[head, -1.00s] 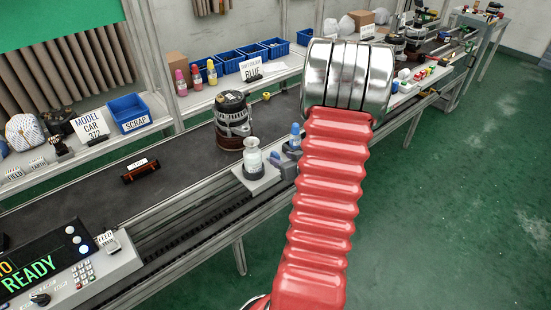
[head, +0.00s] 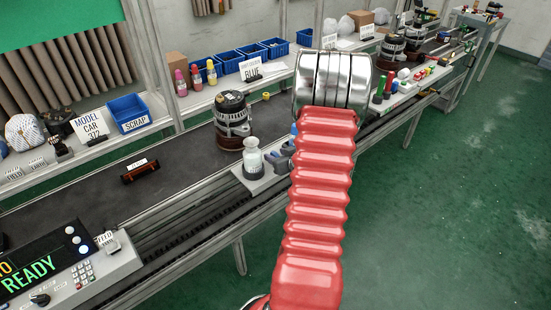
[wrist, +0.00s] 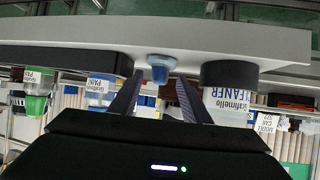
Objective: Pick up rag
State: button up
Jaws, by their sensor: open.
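I cannot clearly make out the rag. In the wrist view a small blue thing (wrist: 160,68) sits at the edge of a pale surface (wrist: 210,30), between and beyond the fingertips. I cannot tell whether it is cloth. My gripper (wrist: 157,90) is open, with nothing seen between its dark fingers. My gripper is hidden there. A patterned, cloth-like bundle (head: 22,132) lies on the left shelf.
Blue bins (head: 128,113) and coloured bottles (head: 196,76) line the shelf behind. The green floor at right is clear.

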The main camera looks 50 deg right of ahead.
dwell(0.5)
grip_shut()
dwell(0.3)
